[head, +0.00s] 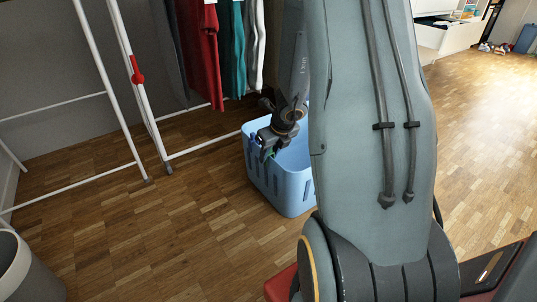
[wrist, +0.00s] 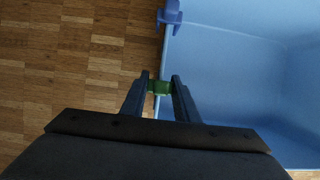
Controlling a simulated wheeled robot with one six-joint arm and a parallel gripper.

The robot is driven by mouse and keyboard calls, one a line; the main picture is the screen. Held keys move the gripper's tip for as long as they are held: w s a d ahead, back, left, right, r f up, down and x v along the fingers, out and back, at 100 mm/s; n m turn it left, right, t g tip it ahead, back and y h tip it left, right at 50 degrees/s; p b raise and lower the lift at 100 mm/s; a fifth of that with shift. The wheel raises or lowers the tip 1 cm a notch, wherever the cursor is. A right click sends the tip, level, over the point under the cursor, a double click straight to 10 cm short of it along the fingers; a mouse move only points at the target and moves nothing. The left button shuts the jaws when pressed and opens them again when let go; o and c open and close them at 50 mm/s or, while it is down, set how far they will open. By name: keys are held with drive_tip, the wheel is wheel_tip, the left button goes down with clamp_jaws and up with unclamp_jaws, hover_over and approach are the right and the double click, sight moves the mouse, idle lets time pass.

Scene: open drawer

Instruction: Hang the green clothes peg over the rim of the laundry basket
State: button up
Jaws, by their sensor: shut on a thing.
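The blue laundry basket (head: 284,185) stands on the floor, and its rim and inside fill the right of the wrist view (wrist: 245,70). My gripper (wrist: 160,82) is shut on the green clothes peg (wrist: 159,88), which sits between the two fingertips. The peg lines up with the basket's left rim in the wrist view. I cannot tell whether it straddles or touches the rim. In the head view, my gripper (head: 266,146) is at the basket's left rim, and my arm hides part of the basket.
A blue-purple peg (wrist: 169,16) sits on the same rim, farther up in the wrist view. A white drying rack (head: 118,85) stands left of the basket, with clothes (head: 203,50) hanging behind. A grey bin (head: 22,270) is at the lower left. Wooden floor between is clear.

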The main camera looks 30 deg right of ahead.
drive_tip(key=o, duration=1.1)
drive_tip(key=shift+r, duration=0.15)
